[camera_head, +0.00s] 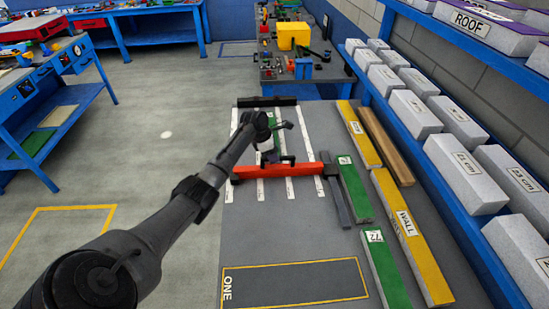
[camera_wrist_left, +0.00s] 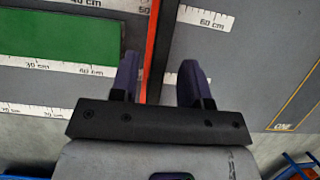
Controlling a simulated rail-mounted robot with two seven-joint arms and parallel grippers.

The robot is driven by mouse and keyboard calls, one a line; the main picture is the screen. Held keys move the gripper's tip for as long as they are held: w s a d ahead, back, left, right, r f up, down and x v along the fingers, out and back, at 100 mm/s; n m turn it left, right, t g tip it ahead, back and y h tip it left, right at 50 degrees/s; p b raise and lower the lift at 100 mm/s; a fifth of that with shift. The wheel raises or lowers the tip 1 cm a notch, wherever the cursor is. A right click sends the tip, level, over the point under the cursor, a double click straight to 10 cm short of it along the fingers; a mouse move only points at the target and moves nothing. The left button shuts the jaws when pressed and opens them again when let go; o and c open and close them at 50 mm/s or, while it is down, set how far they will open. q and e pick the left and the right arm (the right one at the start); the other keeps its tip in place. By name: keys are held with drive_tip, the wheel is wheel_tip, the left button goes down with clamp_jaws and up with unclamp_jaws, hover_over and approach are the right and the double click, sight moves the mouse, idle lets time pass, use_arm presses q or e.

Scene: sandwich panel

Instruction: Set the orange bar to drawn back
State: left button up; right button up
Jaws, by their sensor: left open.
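The orange bar (camera_head: 308,169) lies across the white measuring strips (camera_head: 290,188) on the grey table. Its right end meets a short dark rail (camera_head: 341,203). In the left wrist view the bar shows as a thin orange strip (camera_wrist_left: 152,45). My left gripper (camera_head: 280,158) is over the bar near its middle. In the left wrist view its two dark fingers (camera_wrist_left: 160,75) are apart, and the bar runs through the gap, closer to the left finger. I cannot tell whether they touch it. A green panel (camera_wrist_left: 60,35) lies beyond the bar, partly hidden by my arm in the head view. My right gripper is not in view.
Green boards (camera_head: 354,187) and yellow boards (camera_head: 409,232) lie along the table's right side. A black bar (camera_head: 267,102) lies at the far edge. A blue shelf (camera_head: 460,215) with white boxes borders the right. The marked rectangle (camera_head: 295,283) in front is empty.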

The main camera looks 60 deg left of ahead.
use_arm(q)
drive_tip(key=shift+w+d+f, duration=0.15)
drive_tip(key=shift+w+f, duration=0.05)
drive_tip(key=shift+f, duration=0.4)
clamp_jaws()
